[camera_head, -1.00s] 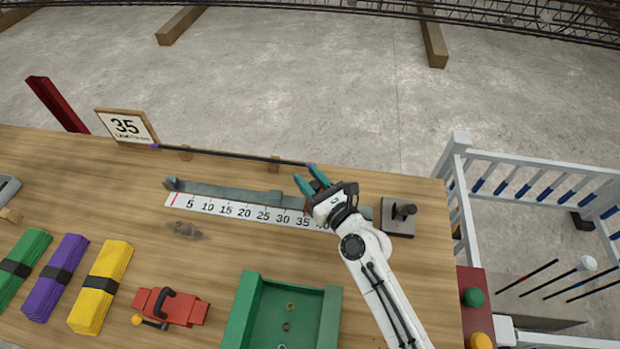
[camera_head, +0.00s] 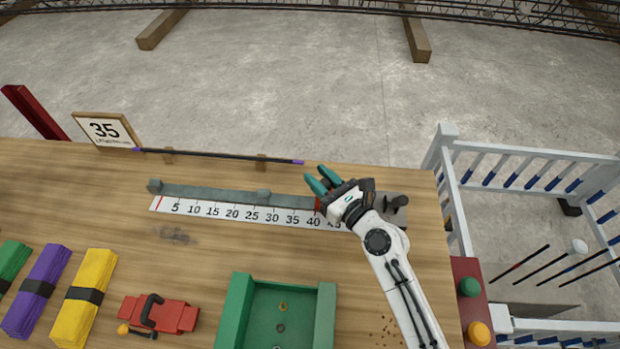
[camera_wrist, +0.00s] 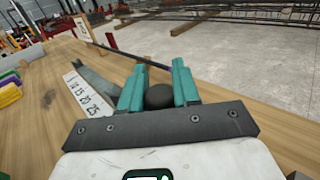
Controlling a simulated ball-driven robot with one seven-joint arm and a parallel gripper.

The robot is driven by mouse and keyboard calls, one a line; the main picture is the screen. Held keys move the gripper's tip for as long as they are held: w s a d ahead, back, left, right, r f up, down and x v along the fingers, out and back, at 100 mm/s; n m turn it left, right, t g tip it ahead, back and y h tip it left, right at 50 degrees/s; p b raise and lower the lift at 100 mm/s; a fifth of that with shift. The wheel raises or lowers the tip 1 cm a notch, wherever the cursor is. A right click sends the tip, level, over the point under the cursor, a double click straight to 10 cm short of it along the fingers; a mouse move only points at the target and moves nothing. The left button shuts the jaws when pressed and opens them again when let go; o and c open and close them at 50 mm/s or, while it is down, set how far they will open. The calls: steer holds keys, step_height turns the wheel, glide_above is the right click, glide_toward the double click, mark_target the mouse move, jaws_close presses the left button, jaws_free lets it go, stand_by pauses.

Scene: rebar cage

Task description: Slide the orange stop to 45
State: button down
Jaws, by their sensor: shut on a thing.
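The orange stop (camera_head: 318,204) sits on the grey rail (camera_head: 215,194), mostly hidden by my gripper. My gripper (camera_head: 320,178) is shut on the stop, its teal fingers pointing up and left. The wrist view shows a dark round knob (camera_wrist: 160,96) between the fingers. The white scale (camera_head: 240,214) runs below the rail. The stop's visible part is just right of the 40 mark; 45 is partly covered by my gripper.
A green tray (camera_head: 325,315) stands in front; a dark knob fixture (camera_head: 398,203) stands right of my gripper.

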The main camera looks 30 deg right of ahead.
steer(key=c, duration=0.9)
jaws_free()
steer(key=shift+r, duration=0.15)
steer(key=shift+o, duration=0.2)
steer(key=shift+s, duration=0.4)
steer(key=s, duration=0.2)
steer(key=s+d+b, duration=0.1)
steer(key=s, duration=0.2)
steer(key=s+b, duration=0.1)
steer(key=s, duration=0.2)
steer(key=shift+s+d+f, duration=0.15)
steer(key=shift+d+f, duration=0.05)
steer(key=shift+d, duration=0.2)
steer(key=shift+s+d+r, duration=0.15)
steer(key=shift+s, duration=0.6)
